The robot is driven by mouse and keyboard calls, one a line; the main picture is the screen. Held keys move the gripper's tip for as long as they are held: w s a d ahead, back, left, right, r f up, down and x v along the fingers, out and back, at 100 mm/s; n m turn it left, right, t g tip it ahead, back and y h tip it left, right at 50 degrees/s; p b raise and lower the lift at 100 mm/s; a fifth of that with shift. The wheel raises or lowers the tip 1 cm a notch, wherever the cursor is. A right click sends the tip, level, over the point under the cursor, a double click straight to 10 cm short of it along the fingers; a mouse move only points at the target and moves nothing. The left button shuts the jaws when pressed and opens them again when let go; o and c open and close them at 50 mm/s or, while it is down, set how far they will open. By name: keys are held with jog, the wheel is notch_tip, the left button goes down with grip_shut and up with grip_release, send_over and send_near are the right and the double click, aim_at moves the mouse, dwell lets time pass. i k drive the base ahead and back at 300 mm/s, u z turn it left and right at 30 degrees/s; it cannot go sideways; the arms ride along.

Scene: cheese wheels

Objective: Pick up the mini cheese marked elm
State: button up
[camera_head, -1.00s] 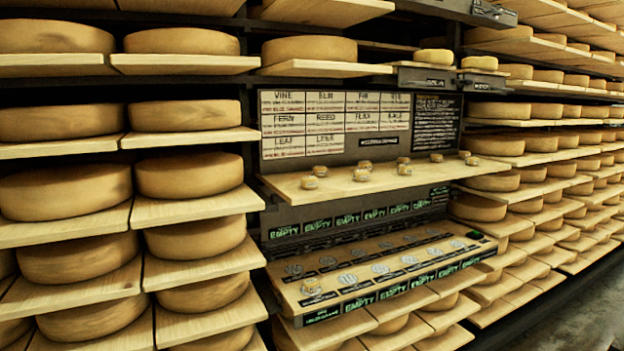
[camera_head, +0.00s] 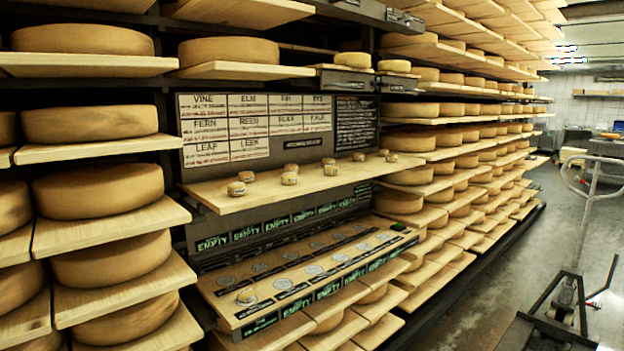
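Several mini cheeses stand on a wooden shelf board (camera_head: 262,198) in the middle of the view. They include a front left one (camera_head: 237,188), one behind it (camera_head: 246,176), a middle one (camera_head: 289,178) and one further right (camera_head: 331,169). The marks on the cheeses are too small to read, so I cannot tell which is elm. A label board (camera_head: 258,128) above lists names, with ELM in its top row. My gripper is not in view.
Racks of large cheese wheels (camera_head: 98,190) fill the left side, and more racks (camera_head: 440,165) run back on the right. Green EMPTY labels (camera_head: 212,243) line the edges below the shelf board. A metal cart (camera_head: 572,305) stands at the right; the concrete aisle floor (camera_head: 545,215) shows beside the racks.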

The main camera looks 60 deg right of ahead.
aim_at(287, 178)
jog(key=u, duration=0.7)
jog(key=k, duration=0.15)
jog(key=z, duration=2.65)
jog(key=k, duration=0.95)
jog(key=u, duration=0.2)
jog(key=i, duration=0.65)
jog(key=z, duration=0.05)
